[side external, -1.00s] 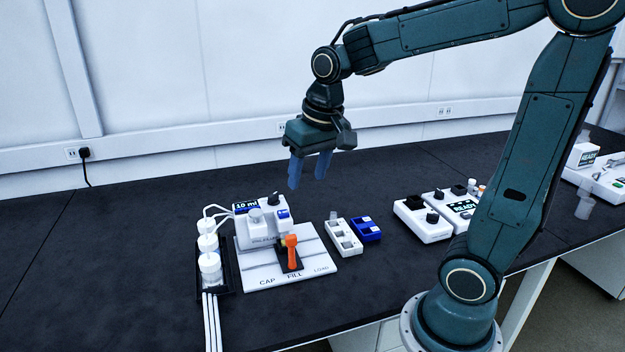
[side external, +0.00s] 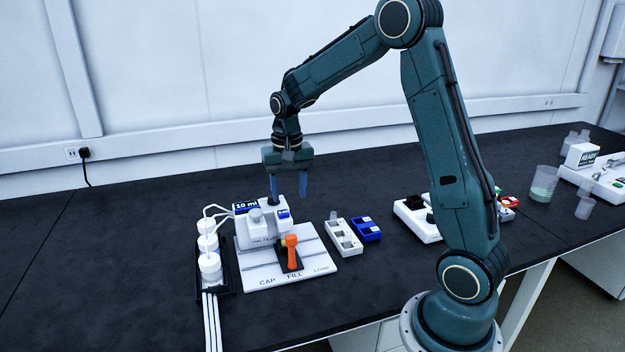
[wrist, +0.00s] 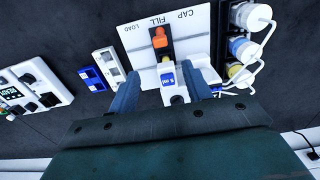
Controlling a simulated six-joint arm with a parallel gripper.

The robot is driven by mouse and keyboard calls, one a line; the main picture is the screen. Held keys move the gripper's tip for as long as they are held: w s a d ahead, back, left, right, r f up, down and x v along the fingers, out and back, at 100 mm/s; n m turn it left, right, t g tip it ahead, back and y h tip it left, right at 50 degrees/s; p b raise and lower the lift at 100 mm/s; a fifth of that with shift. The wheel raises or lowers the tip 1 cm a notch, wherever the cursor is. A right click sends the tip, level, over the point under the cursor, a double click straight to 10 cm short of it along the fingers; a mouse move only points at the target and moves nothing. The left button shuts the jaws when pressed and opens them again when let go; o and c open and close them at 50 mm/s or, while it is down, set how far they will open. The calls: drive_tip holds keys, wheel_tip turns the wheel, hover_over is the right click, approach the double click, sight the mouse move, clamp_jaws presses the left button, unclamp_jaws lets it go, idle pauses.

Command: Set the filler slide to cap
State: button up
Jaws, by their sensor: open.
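The filler (side external: 258,230) is a white unit with a "10 ml" display, standing on a white plate (side external: 318,262) marked CAP, FILL and LOAD from left to right. Its slide has an upright orange handle (side external: 291,253) on a dark carriage, standing at the FILL mark. In the wrist view the orange handle (wrist: 159,37) is beside the word FILL, with CAP to its right and LOAD to its left. My gripper (side external: 289,194) is open and empty, pointing down above and behind the filler, apart from the handle. Its blue fingers (wrist: 160,88) show on either side of the filler body.
A dark rack with white-capped bottles (side external: 209,268) and tubing stands left of the plate. A white block (side external: 343,237) and a blue block (side external: 366,229) lie to its right. A white control box (side external: 415,220) is farther right. The bench in front of the plate is clear.

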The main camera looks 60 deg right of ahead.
sight(290, 236)
drive_tip(key=shift+f, duration=6.85)
clamp_jaws()
drive_tip(key=shift+w, duration=0.1)
